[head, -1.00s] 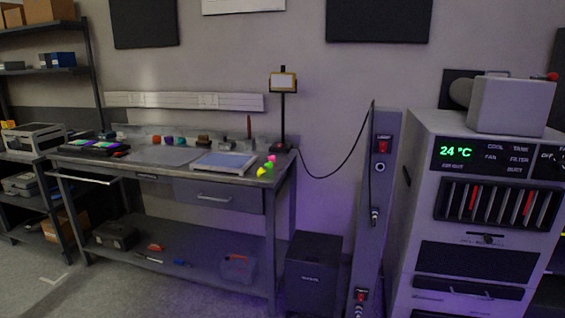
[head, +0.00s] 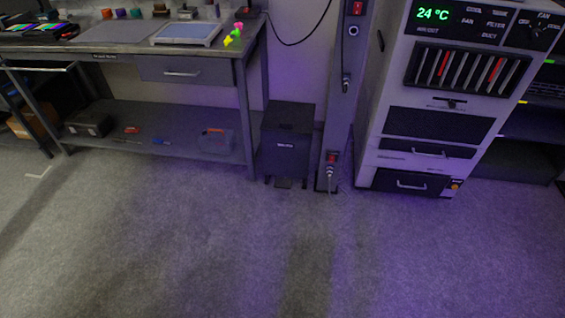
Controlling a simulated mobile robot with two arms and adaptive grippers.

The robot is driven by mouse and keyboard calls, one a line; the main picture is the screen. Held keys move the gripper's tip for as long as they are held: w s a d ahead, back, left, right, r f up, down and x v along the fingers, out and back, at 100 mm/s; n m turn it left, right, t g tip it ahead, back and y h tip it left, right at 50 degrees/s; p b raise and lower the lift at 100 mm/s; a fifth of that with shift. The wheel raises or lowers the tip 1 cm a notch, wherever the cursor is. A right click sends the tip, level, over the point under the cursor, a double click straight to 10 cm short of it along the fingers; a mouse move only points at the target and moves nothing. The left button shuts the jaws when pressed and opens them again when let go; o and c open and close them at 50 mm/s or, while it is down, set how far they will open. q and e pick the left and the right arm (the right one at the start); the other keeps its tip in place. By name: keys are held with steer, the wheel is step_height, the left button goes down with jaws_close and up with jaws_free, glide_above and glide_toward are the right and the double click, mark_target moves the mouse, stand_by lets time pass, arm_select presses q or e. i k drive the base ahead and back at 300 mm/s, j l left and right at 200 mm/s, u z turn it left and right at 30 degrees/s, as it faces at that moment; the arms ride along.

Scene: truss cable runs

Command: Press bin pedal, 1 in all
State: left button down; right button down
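A dark bin (head: 288,140) stands on the floor in the head view, between the workbench and a grey upright post. Its lid looks closed. A small dark pedal (head: 284,183) sticks out at the bottom of its front, close to the floor. Nothing is touching the pedal. Neither of my grippers shows in the head view.
The workbench (head: 150,98) with a lower shelf stands left of the bin. The grey post (head: 342,95) with a switch and plugs is just right of it, then a tall cabinet (head: 440,125). The carpet floor (head: 240,245) in front is clear.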

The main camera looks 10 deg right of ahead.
mark_target(284, 182)
steer(key=i+l, duration=0.15)
steer(key=i, duration=0.3)
steer(key=i+l, duration=0.15)
steer(key=i, duration=0.25)
steer(key=i+l, duration=0.15)
steer(key=i, duration=0.3)
steer(key=i+l+u, duration=0.1)
steer(key=i, duration=0.35)
steer(key=i+l, duration=0.25)
steer(key=i, duration=0.15)
